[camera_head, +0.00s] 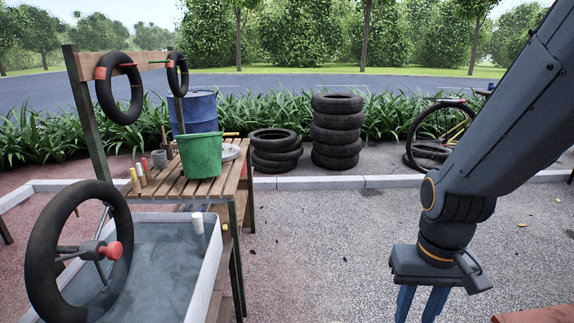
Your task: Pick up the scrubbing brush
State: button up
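I cannot pick out the scrubbing brush for certain. Several small upright things with yellow, white and red parts (140,176) stand at the left end of the slatted wooden bench (208,187), too small to name. My gripper (420,305) hangs at the lower right, pointing down over the gravel. Its two blue fingers are apart with nothing seen between them. The fingertips are cut off by the bottom edge of the picture. The gripper is well to the right of the bench and touches nothing that I can see.
A green bucket (200,155) and a grey cup (160,160) stand on the bench. A water tub (155,265) with a wheel (45,250) over it is in front. Tyre stacks (336,135), a blue drum (197,110) and a bicycle wheel (440,132) are behind. The middle gravel is clear.

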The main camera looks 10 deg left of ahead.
aim_at(174, 146)
jog(key=i, duration=1.75)
jog(key=u, duration=0.5)
jog(key=i, duration=1.7)
jog(key=u, duration=0.85)
jog(key=i, duration=1.05)
jog(key=u, duration=0.3)
